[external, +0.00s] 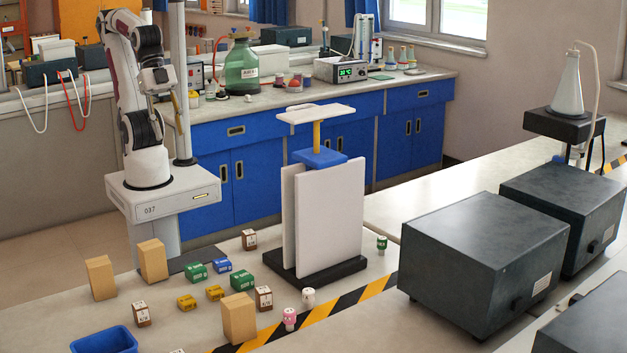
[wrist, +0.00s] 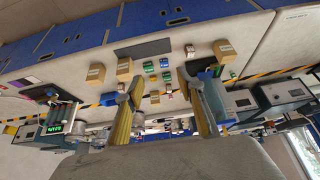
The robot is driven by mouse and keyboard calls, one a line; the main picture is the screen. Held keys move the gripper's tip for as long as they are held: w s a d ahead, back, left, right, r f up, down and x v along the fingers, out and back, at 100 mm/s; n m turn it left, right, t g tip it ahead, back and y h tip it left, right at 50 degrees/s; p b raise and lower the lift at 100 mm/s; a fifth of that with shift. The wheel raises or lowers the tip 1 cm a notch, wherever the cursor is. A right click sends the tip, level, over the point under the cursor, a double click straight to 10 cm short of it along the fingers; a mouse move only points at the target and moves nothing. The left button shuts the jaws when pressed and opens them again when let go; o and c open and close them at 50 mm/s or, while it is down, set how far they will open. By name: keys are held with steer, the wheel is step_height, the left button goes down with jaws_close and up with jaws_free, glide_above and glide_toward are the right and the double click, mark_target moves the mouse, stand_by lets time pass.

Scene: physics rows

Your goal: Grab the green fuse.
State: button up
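A small green cylinder with a pale band (external: 381,243), which looks most like the green fuse, stands on the bench to the right of two upright white panels. Two green blocks with pale labels also lie on the bench, one at the left (external: 195,272) and one larger (external: 242,281). My gripper (external: 172,100) is high at the left, far from all of them, its fingers small and partly hidden in this view. In the wrist view my gripper (wrist: 164,90) has its two yellowish fingers well apart with nothing held between them. The green things are tiny there.
The white panels (external: 336,215) stand in a dark base (external: 314,283), with a blue block and raised white plate above. Wooden blocks (external: 152,260), yellow blocks, a pink cylinder (external: 289,318) and a blue bin (external: 105,341) share the bench. Dark boxes (external: 484,262) stand at right.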

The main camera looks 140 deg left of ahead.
steer(key=shift+w, duration=0.15)
steer(key=w+a+f+n+t+y, duration=0.1)
steer(key=w+a+f+t+y, duration=0.1)
steer(key=w+a, duration=0.9)
steer(key=w+a+f+n+t+y, duration=0.15)
steer(key=w+a, duration=0.55)
steer(key=w, duration=0.7)
steer(key=shift+w+a+f+t, duration=0.7)
steer(key=shift+w+a+f, duration=0.55)
steer(key=shift+a+f, duration=1.65)
steer(key=shift+w+a+f+t, duration=0.65)
steer(key=shift+w+a+f, duration=0.6)
steer(key=shift+a+f, duration=1.7)
steer(key=shift+w+a+f+t, duration=0.7)
steer(key=shift+w+a+f, duration=0.55)
steer(key=shift+a+f, duration=1.65)
steer(key=shift+w+d+f, duration=0.15)
steer(key=shift+d+f, duration=0.3)
steer(key=shift+f, duration=0.1)
glide_toward(382, 246)
steer(key=shift+w+a, duration=0.9)
steer(key=shift+a, duration=0.05)
steer(key=shift+f, duration=0.1)
